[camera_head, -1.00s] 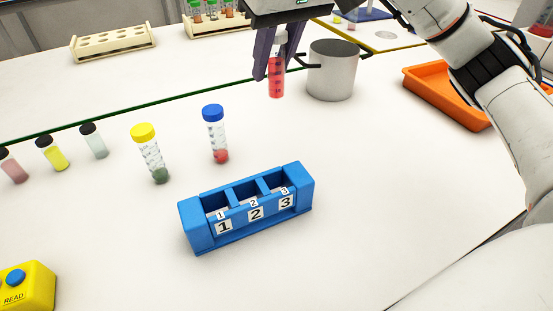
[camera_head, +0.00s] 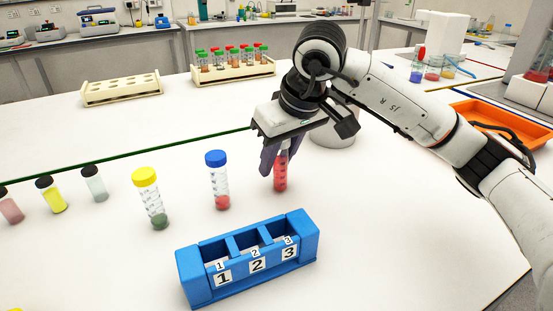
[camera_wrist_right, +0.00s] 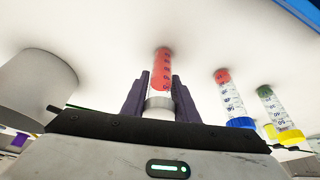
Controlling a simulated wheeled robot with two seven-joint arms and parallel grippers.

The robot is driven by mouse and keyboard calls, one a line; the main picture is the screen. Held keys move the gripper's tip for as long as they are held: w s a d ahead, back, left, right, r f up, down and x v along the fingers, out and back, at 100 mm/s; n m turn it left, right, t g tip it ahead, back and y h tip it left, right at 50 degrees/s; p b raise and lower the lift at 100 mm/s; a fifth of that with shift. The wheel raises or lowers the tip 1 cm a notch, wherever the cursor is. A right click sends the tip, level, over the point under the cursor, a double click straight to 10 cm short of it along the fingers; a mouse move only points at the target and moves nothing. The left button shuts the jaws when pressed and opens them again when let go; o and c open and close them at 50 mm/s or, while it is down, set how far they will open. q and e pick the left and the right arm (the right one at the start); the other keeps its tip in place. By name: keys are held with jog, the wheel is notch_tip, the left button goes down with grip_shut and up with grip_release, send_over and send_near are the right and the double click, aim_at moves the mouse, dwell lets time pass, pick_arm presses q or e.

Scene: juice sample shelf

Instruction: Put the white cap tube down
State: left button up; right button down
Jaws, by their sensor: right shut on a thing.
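The white cap tube (camera_head: 281,171) holds red liquid and stands roughly upright, to the right of the blue cap tube (camera_head: 218,182). My right gripper (camera_head: 275,158) is shut on its upper part, and its cap is mostly hidden in the head view. In the right wrist view the tube (camera_wrist_right: 162,68) is between the two dark fingers (camera_wrist_right: 160,95), with the white cap (camera_wrist_right: 160,106) towards the palm. Its bottom is at or just above the white table; I cannot tell whether it touches. My left gripper is out of view.
A blue rack (camera_head: 247,258) with slots 1, 2, 3 is in front. A yellow cap tube (camera_head: 150,200) and several small black-capped vials (camera_head: 52,195) stand left. A grey pot (camera_head: 333,135) is behind the gripper; an orange tray (camera_head: 500,122) is right. Wooden racks (camera_head: 122,93) stand behind.

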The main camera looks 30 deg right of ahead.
jog(key=shift+f, duration=0.1)
jog(key=c, duration=1.4)
grip_release()
jog(key=shift+r, duration=0.5)
jog(key=p+v, duration=0.1)
jog(key=v, duration=1)
jog(key=shift+s+r, duration=0.15)
